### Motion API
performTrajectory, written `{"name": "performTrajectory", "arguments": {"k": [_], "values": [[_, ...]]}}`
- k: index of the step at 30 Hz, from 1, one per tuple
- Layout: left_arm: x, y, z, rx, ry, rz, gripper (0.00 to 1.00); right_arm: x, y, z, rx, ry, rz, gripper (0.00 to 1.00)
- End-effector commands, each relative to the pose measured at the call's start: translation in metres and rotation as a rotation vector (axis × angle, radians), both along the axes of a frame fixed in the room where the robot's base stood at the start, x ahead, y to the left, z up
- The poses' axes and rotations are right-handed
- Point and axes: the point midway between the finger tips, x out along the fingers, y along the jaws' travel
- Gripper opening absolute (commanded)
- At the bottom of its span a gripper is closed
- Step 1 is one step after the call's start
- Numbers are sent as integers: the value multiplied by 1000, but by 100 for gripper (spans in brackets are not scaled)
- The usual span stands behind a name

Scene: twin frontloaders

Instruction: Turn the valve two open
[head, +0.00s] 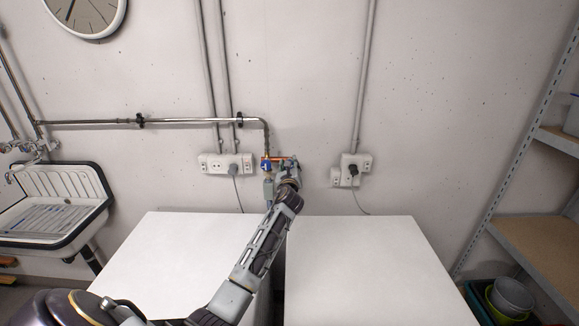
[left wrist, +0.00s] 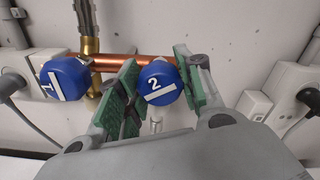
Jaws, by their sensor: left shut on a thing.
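Valve two is a round blue knob (left wrist: 158,82) with a white "2" and a white bar mark, on a copper pipe (left wrist: 118,62) along the wall. The bar lies nearly level, its right end slightly higher. My left gripper (left wrist: 157,68) has its green-padded fingers on either side of this knob and is shut on it. In the head view my left gripper (head: 284,172) reaches the wall pipe and hides the knob. Valve one, another blue knob (left wrist: 66,78), sits to the left, apart from the fingers; it also shows in the head view (head: 266,166). My right gripper is not in view.
Two white-topped units (head: 185,250) (head: 365,265) stand below the valves. Wall sockets with plugs and cables (head: 226,164) (head: 352,170) flank them. A sink (head: 55,200) is at left, and a shelf rack (head: 535,190) at right.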

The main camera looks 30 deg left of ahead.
Motion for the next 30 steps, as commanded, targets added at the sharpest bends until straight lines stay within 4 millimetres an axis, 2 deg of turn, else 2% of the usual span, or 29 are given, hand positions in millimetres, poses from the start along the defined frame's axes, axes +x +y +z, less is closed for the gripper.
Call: {"name": "performTrajectory", "arguments": {"k": [14,30], "values": [[0,0,-2,-303,-183,1,12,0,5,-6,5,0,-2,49],[0,0,-3,-697,-424,2,12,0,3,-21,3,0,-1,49]]}}
